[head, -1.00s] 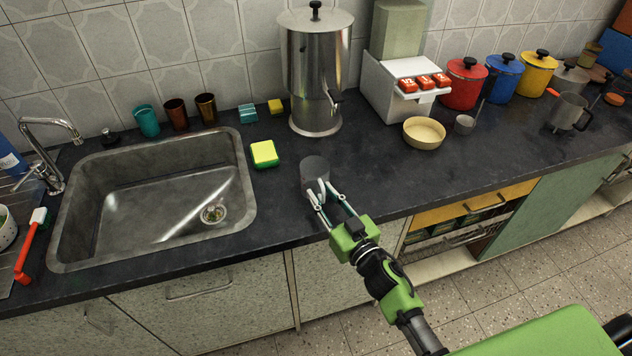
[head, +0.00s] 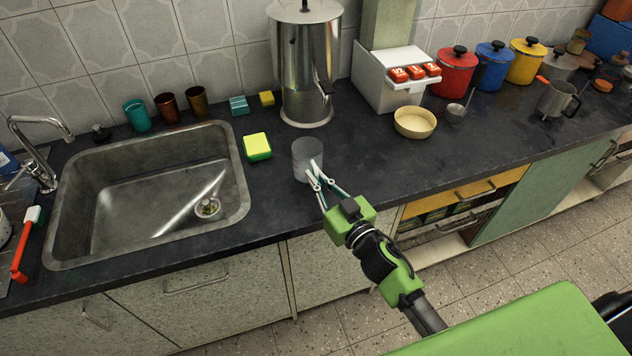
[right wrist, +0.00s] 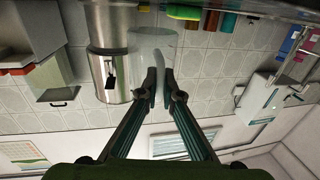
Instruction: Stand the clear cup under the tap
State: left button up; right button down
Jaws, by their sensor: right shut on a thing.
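The clear cup (head: 307,160) looks smoky grey in the head view. It is at the counter's front part, in front of the steel urn and right of the sponge. My right gripper (head: 318,178) is shut on its near side. In the right wrist view, which is upside down, the clear cup (right wrist: 152,45) shows see-through between and beyond my fingertips (right wrist: 156,88). I cannot tell whether its base touches the counter. The urn (head: 305,70) has a small tap (head: 326,88) low on its right front. A sink tap (head: 45,135) stands at the far left. My left gripper is out of view.
The sink (head: 150,200) lies left of the cup. A yellow-green sponge (head: 257,147) is between them. A beige bowl (head: 415,122) and a white dispenser (head: 390,80) stand to the right. The counter between cup and urn is clear.

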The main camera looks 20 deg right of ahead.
jog(key=s+a+r, duration=0.3)
jog(key=s+r, duration=0.6)
jog(key=s, duration=0.4)
jog(key=d+r+m+h, duration=0.2)
jog(key=d+r+h, duration=0.1)
jog(key=d+h, duration=0.15)
jog(key=s+f, duration=0.2)
jog(key=s, duration=0.6)
jog(key=shift+d+f+m, duration=0.3)
jog(key=shift+a+y+b, duration=0.1)
jog(key=shift+y+b, duration=0.15)
jog(key=shift+b, duration=0.05)
